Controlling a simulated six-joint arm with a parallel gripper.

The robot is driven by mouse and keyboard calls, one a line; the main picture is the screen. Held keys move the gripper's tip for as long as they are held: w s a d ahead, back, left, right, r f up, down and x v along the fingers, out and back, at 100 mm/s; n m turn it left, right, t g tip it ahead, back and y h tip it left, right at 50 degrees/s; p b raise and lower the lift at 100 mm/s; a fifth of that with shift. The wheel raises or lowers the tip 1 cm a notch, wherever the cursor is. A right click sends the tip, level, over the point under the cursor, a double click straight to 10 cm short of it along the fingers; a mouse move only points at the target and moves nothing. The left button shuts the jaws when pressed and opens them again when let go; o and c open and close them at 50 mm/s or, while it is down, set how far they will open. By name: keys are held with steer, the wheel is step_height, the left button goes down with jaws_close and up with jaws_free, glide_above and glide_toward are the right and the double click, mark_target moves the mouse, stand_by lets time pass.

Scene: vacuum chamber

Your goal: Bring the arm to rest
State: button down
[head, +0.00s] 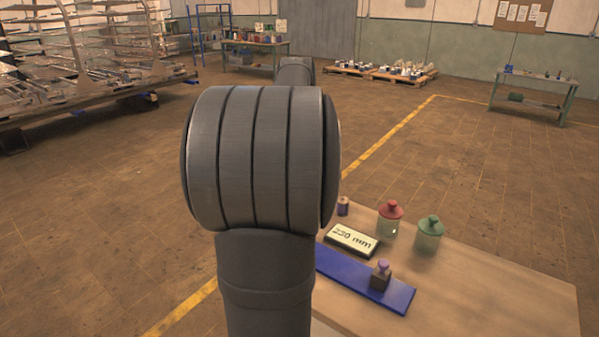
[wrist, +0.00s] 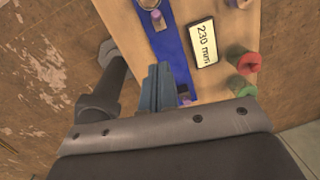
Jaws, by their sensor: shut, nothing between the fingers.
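In the wrist view my gripper (wrist: 158,70) is shut with nothing between its fingers. It points at the table, and its fingers overlap the blue strip (wrist: 174,38) in the picture; the height above it cannot be told. In the head view my arm stands large in the foreground and the gripper is hidden. A dark block with a purple knob (head: 381,275) stands on the right end of the blue strip (head: 340,268). Close to the fingers in the wrist view, a purple-topped piece (wrist: 183,91) is partly hidden.
The wooden table (head: 500,300) also bears a "230 mm" sign (head: 352,240), a red-lidded jar (head: 389,219), a green-lidded jar (head: 428,235) and a small peg (head: 343,206). Another purple-topped piece (wrist: 157,18) shows at the strip's far end. The table's right front is bare.

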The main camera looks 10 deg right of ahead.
stand_by(0.3)
steer(key=d+f+t+y, duration=0.3)
steer(key=f, duration=1.2)
steer(key=shift+s+f, duration=0.25)
steer(key=shift+s, duration=0.15)
